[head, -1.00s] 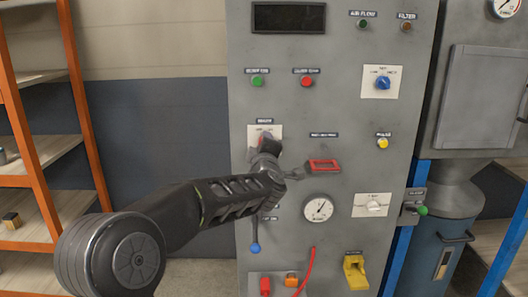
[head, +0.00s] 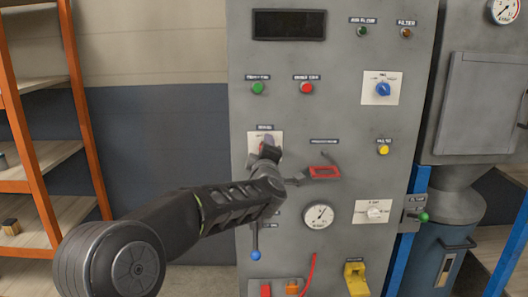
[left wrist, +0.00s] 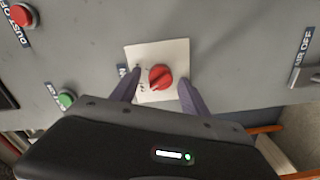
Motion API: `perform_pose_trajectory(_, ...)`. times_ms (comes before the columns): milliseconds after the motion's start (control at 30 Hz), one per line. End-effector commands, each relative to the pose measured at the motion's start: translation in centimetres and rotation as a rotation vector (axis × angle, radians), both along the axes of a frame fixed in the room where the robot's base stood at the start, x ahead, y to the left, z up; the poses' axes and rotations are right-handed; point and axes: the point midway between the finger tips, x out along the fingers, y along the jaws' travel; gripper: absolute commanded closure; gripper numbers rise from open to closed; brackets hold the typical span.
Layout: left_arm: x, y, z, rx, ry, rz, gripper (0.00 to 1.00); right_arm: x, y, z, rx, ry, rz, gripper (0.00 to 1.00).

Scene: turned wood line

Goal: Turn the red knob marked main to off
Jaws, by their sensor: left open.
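The red knob (left wrist: 160,77) sits on a white square plate (left wrist: 178,54) on the grey panel, seen in the left wrist view. Small marks on the plate beside it are too small to read. My left gripper (left wrist: 158,80) is open, with one finger on each side of the knob; I cannot tell whether either finger touches it. In the head view my left gripper (head: 268,148) is in front of the same plate (head: 252,138) and hides the knob. My right gripper is in neither view.
Nearby on the panel (head: 330,60) are a green button (head: 258,88), a red button (head: 306,87), a red-framed part (head: 324,172), a round gauge (head: 318,215) and a blue-tipped lever (head: 255,255). Orange-framed shelves (head: 40,165) stand at the left.

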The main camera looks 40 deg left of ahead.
Motion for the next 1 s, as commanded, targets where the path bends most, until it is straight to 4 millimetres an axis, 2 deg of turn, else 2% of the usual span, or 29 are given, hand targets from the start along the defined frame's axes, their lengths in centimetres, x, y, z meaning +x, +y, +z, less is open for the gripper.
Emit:
perform_pose_trajectory(167,-0.6,-0.5,0.0,0.000,0.000,-0.001,0.46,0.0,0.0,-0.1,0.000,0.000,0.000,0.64)
perform_pose_trajectory(600,-5.7,-4.4,0.0,0.000,-0.001,-0.001,0.46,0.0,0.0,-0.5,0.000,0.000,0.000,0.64)
perform_pose_trajectory(1000,-6.2,-4.7,0.0,0.000,0.000,0.000,0.46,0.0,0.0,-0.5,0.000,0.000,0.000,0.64)
